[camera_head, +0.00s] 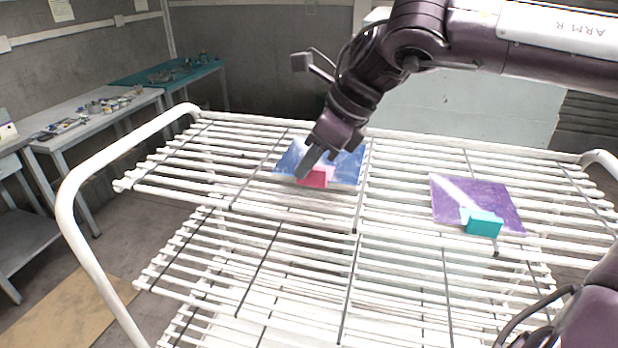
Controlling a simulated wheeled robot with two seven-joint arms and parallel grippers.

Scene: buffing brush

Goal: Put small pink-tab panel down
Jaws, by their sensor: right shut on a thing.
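The small panel (345,165) is a blue sheet with a pink tab (313,177) at its front edge. It lies flat on, or just above, the white wire rack's upper shelf, left of centre; I cannot tell whether it touches the wires. My right gripper (308,168) reaches down from the upper right and is shut on the pink tab. The gripper and wrist hide part of the panel. My left gripper is not in view.
A purple panel (452,191) with a teal tab (482,223) lies on the rack (185,178) to the right. Bare wires separate the two panels. Side tables (75,128) with small items stand at the far left. The rack's curved end rail (70,215) rises at left.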

